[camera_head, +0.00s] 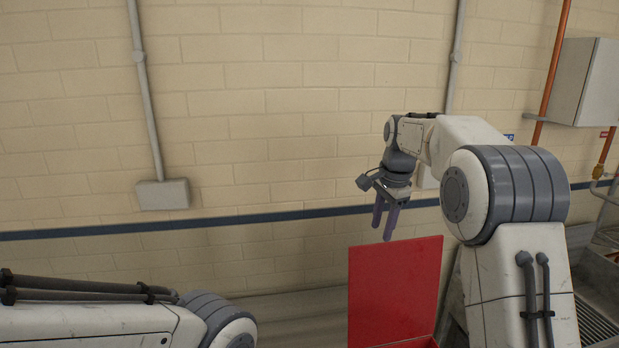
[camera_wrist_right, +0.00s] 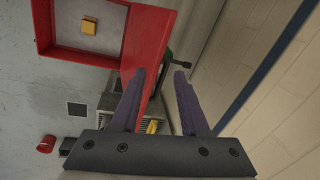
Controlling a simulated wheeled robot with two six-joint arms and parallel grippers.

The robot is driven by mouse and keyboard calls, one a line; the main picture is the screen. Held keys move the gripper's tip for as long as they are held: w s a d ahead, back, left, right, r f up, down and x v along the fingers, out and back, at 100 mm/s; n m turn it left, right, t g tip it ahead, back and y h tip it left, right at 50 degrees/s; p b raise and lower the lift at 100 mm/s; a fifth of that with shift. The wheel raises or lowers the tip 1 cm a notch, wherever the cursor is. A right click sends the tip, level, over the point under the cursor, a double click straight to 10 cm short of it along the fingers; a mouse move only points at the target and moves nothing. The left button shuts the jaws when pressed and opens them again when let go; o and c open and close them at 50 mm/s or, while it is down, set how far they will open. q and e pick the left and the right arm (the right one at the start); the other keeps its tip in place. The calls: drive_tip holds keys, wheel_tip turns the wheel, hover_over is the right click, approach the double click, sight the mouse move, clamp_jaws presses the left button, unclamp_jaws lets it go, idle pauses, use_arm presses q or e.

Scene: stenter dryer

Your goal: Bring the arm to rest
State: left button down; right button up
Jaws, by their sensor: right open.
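My right arm reaches in from the right in the head view, bent over at the elbow. My right gripper (camera_head: 384,222) points down above and behind a red panel (camera_head: 395,290), clear of it. In the right wrist view the two purple fingers of my right gripper (camera_wrist_right: 160,85) stand apart with nothing between them. My left arm shows only in part at the lower left of the head view, and its gripper is out of the picture.
A red-framed box (camera_wrist_right: 65,22) with a yellow block (camera_wrist_right: 89,26) inside shows in the wrist view. A red bucket (camera_wrist_right: 46,144) is on the floor. A brick wall (camera_head: 270,120) stands behind, with a grey cabinet (camera_head: 585,82) at right.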

drive_tip(key=s+a+f+n+g+b, duration=0.1)
drive_tip(key=s+a+f+n+b, duration=0.3)
drive_tip(key=s+a, duration=0.45)
drive_tip(key=s+a+f+n+b, duration=0.3)
drive_tip(key=s+a+f+n, duration=0.35)
drive_tip(key=s, duration=0.25)
use_arm(q)
wheel_tip(320, 180, down, 14)
drive_tip(key=b, duration=0.5)
use_arm(e)
drive_tip(key=s+f+n, duration=0.5)
drive_tip(key=s+f, duration=0.1)
drive_tip(key=s, duration=0.4)
drive_tip(key=s+a+f+n+g, duration=0.1)
drive_tip(key=s+f+n, duration=0.5)
drive_tip(key=s, duration=0.4)
drive_tip(key=shift+s+a+f+y, duration=0.25)
drive_tip(key=shift+s+y, duration=0.05)
